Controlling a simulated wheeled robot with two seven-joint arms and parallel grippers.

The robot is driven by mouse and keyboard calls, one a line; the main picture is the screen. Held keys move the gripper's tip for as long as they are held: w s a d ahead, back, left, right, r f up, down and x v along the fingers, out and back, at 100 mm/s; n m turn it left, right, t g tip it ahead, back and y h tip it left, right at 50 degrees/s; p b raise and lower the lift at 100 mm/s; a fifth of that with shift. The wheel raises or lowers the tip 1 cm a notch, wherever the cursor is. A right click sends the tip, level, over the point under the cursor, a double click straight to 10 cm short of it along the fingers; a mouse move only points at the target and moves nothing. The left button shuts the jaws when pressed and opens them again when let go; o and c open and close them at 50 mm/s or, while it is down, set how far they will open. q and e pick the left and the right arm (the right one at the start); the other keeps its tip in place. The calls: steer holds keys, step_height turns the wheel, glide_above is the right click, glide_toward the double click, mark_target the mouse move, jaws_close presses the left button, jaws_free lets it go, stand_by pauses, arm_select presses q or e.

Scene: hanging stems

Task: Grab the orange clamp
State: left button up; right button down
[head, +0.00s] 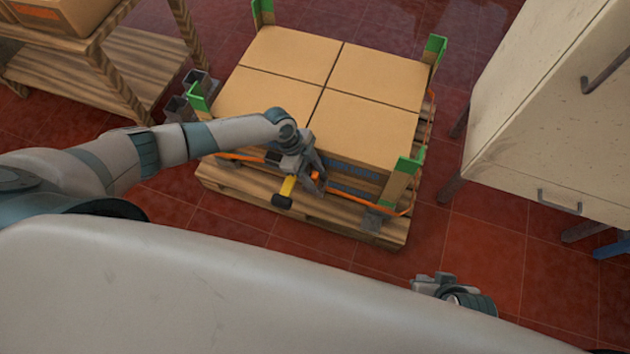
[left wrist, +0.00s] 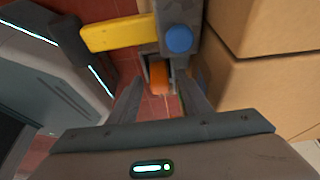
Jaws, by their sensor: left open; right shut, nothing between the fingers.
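An orange piece, seemingly part of the orange clamp (head: 315,176), shows at the front of the box stack. In the left wrist view the orange piece (left wrist: 160,77) sits in a grey metal body, between and just beyond my fingertips. A yellow handle (head: 287,187) with a dark end sticks out beside it. My left gripper (head: 316,175) is open at the clamp, its fingers on either side with nothing held; the left wrist view shows this gripper (left wrist: 160,92) too. My arm hides part of the clamp in the head view. My right gripper (head: 432,284) is shut and empty at the lower right.
Cardboard boxes (head: 365,115) with green corner guards (head: 409,162) stand on a wooden pallet (head: 335,217), with an orange strap (head: 385,208) around them. A beige cabinet (head: 550,110) stands at right, a wooden rack (head: 120,65) at left. Red tiled floor (head: 480,262) is clear between pallet and cabinet.

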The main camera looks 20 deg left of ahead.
arm_select(q)
steer(key=shift+d+f, duration=0.1)
steer(key=shift+f, duration=0.25)
steer(key=shift+c, duration=0.6)
jaws_close()
steer(key=shift+r, duration=0.15)
